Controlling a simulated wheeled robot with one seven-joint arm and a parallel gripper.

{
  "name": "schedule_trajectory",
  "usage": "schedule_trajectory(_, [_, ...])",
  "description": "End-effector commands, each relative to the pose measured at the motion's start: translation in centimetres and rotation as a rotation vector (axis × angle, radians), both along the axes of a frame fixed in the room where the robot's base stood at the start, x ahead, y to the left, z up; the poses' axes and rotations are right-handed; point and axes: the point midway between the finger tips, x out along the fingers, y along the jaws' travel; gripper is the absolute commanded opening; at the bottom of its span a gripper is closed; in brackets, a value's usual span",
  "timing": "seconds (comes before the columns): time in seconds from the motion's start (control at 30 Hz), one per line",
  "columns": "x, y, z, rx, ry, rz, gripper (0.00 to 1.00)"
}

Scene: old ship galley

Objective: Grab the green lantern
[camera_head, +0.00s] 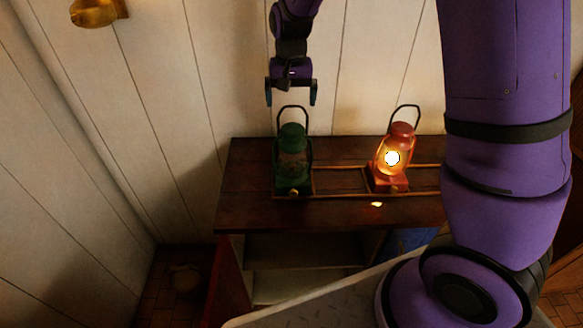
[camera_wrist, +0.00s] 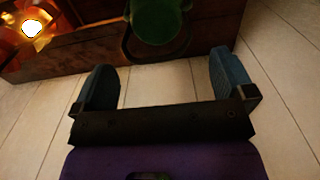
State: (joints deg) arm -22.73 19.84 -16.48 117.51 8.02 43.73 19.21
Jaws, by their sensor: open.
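The green lantern (camera_head: 291,160) stands upright on a dark wooden cabinet top (camera_head: 255,215), with its dark wire handle raised. My gripper (camera_head: 291,98) is open and empty, just above the lantern's handle in the head view; I cannot tell the exact depth between them. In the wrist view, the green lantern's top (camera_wrist: 157,20) shows at the upper middle, beyond the two blue finger pads of my gripper (camera_wrist: 168,82). Its handle arcs from the lantern towards the space between the fingers, and the fingers do not close on it.
A thin wooden rail (camera_head: 340,196) runs around the lanterns. A plank wall (camera_head: 190,90) stands behind the cabinet. A brass fixture (camera_head: 97,11) is at upper left.

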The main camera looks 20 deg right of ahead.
Motion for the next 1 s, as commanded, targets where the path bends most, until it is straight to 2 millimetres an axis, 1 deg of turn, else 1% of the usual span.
schedule_trajectory(0.17, [-0.3,-0.1,-1.3,0.0,0.002,-0.001,1.0])
schedule_trajectory(0.3, [-0.7,-0.2,-3.3,-0.001,0.003,-0.001,1.0])
schedule_trajectory(0.43, [-0.7,-0.2,-4.8,-0.001,0.001,0.0,1.0])
schedule_trajectory(0.57, [-0.6,-0.1,-5.4,0.0,-0.001,0.0,1.0])
schedule_trajectory(0.77, [-0.6,-0.1,-5.4,0.001,-0.001,0.0,1.0])
schedule_trajectory(0.8, [-0.6,-0.1,-5.4,0.0,-0.001,0.0,0.91])
schedule_trajectory(0.97, [-0.6,-0.1,-5.4,0.0,-0.001,0.0,0.54])
schedule_trajectory(1.0, [-0.6,-0.1,-5.4,0.0,-0.001,0.0,0.45])
